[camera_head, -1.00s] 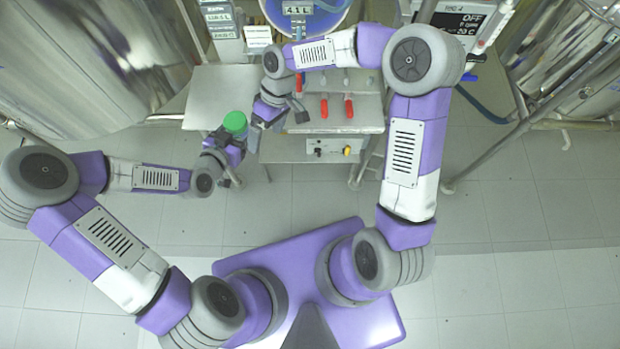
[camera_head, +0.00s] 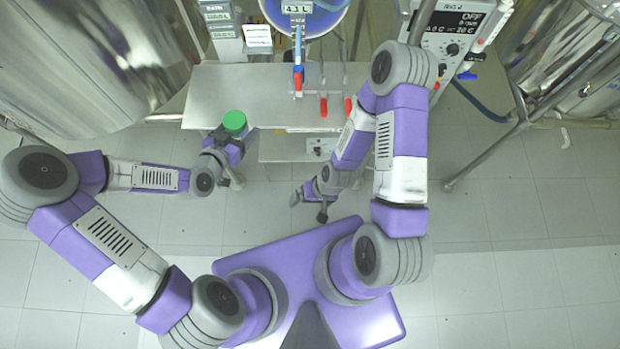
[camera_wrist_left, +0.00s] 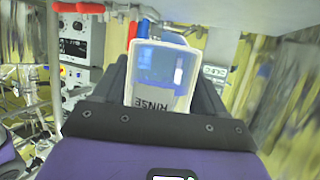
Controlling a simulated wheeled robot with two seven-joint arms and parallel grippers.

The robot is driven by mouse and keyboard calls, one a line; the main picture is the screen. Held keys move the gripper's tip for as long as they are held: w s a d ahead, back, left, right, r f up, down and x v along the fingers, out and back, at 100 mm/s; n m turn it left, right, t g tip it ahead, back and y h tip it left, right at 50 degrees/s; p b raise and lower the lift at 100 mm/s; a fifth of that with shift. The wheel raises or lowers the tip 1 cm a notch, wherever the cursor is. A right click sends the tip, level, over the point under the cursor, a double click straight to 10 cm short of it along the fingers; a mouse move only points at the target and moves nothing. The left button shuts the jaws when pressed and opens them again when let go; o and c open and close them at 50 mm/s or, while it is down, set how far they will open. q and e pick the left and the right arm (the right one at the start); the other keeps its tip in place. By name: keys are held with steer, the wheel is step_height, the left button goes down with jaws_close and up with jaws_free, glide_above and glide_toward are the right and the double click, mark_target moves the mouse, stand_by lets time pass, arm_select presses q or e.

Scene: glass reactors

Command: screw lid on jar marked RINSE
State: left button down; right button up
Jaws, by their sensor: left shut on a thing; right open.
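The jar (camera_wrist_left: 162,72) marked RINSE is between the fingers of my left gripper (camera_wrist_left: 160,90) in the left wrist view, its lettering near the palm. In the head view my left gripper (camera_head: 228,145) is shut on the jar, off the front left edge of the bench. A green lid (camera_head: 235,122) sits on top of the jar and hides most of it from above. Whether the lid is screwed tight cannot be told. My right gripper (camera_head: 309,206) is open and empty, well right of and nearer than the jar, above the floor by my base.
A steel bench (camera_head: 225,90) lies beyond the left gripper, its left part bare. Red-handled valves (camera_head: 323,106) and a blue vessel (camera_head: 325,15) stand at its middle and back. A control box (camera_head: 450,30) is at the back right. Open floor lies between the arms.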

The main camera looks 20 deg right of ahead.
arm_select(q)
steer(key=shift+w+r, duration=0.1)
steer(key=w+a+r+n+t+y, duration=0.1)
steer(key=a+n+y, duration=0.3)
steer(key=a, duration=0.2)
steer(key=a+r+n+t+y, duration=0.1)
steer(key=a+n+t+y, duration=0.1)
steer(key=a+n+y, duration=0.2)
steer(key=a, duration=0.3)
steer(key=shift+w+a+y, duration=0.25)
steer(key=shift+w+y, duration=0.15)
